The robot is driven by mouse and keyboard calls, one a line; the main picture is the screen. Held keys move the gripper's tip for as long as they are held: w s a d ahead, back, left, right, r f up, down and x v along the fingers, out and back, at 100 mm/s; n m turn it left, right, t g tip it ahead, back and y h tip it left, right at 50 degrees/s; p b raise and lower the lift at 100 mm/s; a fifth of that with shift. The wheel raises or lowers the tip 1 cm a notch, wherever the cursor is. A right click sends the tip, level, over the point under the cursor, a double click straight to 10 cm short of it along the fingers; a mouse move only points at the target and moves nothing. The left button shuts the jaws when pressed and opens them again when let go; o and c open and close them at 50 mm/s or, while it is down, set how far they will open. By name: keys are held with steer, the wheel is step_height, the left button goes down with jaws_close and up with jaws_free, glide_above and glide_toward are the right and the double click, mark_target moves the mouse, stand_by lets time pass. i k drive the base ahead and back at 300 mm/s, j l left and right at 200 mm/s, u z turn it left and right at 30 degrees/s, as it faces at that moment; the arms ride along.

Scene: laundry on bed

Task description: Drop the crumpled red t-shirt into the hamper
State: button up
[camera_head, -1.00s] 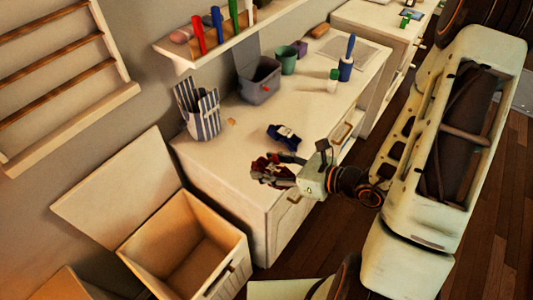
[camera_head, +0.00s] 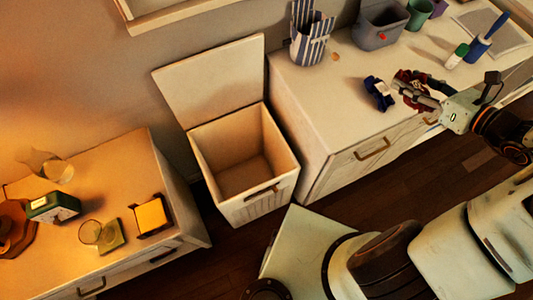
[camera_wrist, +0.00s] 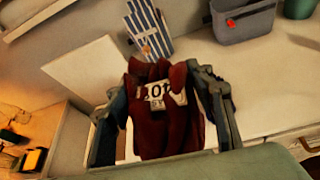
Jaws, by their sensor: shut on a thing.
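In the head view my gripper (camera_head: 415,92) is shut on the t-shirt (camera_head: 405,77), mostly hidden by the fingers, above the front of the white dresser top. The hamper (camera_head: 255,208) is a white bin on the floor left of the dresser. Its lid stands open against the wall, and its inside looks empty. The gripper is well to the right of the hamper, not over it.
A dark blue crumpled item (camera_head: 379,92) lies on the dresser (camera_head: 318,110) beside my gripper. A striped bag (camera_head: 311,35) and a grey bin (camera_head: 380,25) stand behind. A nightstand (camera_head: 100,165) with a clock (camera_head: 53,206) and glasses is left of the hamper.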

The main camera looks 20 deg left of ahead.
mark_target(254, 178)
steer(key=u, duration=0.95)
